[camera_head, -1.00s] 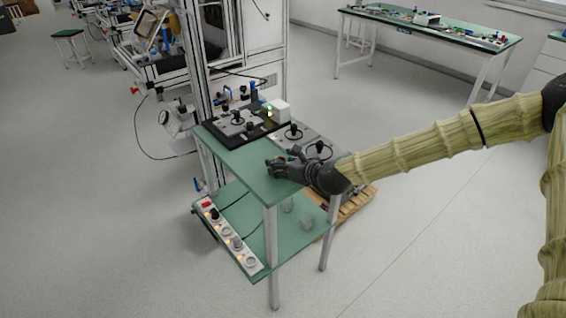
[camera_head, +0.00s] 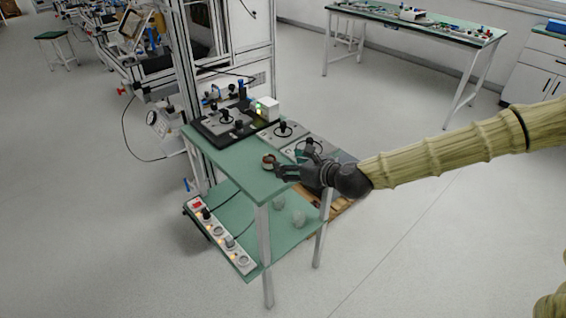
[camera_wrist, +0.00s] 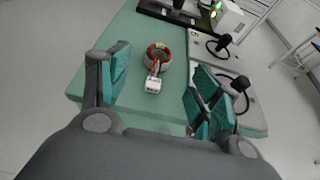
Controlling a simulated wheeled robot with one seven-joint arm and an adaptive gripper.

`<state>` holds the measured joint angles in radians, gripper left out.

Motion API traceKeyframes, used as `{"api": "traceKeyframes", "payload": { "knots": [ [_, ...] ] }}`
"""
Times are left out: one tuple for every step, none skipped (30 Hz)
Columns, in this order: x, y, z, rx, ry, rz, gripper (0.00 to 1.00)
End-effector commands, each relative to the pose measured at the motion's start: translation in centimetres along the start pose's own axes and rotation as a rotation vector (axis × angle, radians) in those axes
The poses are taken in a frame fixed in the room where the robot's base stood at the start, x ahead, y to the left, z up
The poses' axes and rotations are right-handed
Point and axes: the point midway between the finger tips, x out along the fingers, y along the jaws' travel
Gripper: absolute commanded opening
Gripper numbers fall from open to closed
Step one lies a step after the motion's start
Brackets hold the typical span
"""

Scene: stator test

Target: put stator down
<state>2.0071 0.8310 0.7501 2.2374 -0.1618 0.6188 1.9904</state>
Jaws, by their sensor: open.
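The stator (camera_head: 269,162) is a small copper-coloured ring resting on the green top of the small table (camera_head: 236,160), near its front edge. In the wrist view the stator (camera_wrist: 158,55) shows as a copper-wound ring with red wires and a white connector (camera_wrist: 153,85) lying on the near side of it. My gripper (camera_head: 281,172) is just right of the stator in the head view, apart from it. In the wrist view my gripper (camera_wrist: 155,97) is open and empty, its teal-padded fingers spread wide, with the stator beyond and between them.
A black test fixture (camera_head: 232,121) and a white box with a green light (camera_head: 267,108) stand at the table's back. Grey plates with black knobs (camera_head: 283,130) lie along its right side. A lower shelf holds a power strip (camera_head: 222,236). The table's front left is clear.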

Motion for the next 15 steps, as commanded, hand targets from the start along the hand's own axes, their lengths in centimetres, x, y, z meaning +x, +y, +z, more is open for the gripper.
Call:
{"api": "traceKeyframes", "payload": {
  "knots": [
    [-0.7,-0.1,0.1,0.001,-0.002,-0.001,0.64],
    [-1.0,-0.1,0.1,0.001,-0.002,-0.001,0.64],
    [-1.4,-0.1,0.0,0.0,-0.001,-0.001,0.64],
    [-1.6,-0.1,0.0,0.0,0.0,-0.001,0.64],
    [-1.9,-0.1,0.0,0.001,0.0,-0.001,0.64],
    [-2.2,-0.1,0.0,0.001,0.0,-0.001,0.64],
    [-2.4,-0.1,0.0,0.002,0.0,-0.001,0.64],
    [-2.5,-0.1,0.0,0.001,0.0,-0.001,0.64],
    [-2.7,0.0,0.0,0.001,0.0,-0.001,0.64],
    [-2.8,0.0,0.0,0.001,0.0,-0.001,0.64],
    [-2.9,0.0,0.0,0.0,0.0,-0.001,0.64],
    [-2.9,0.0,0.0,0.0,0.0,-0.001,0.64],
    [-3.0,0.0,0.0,0.0,0.0,-0.001,0.64],
    [-3.0,0.0,0.0,-0.001,0.0,0.0,0.64],
    [-3.0,0.0,0.0,-0.001,0.0,0.0,0.64]
  ]
}}
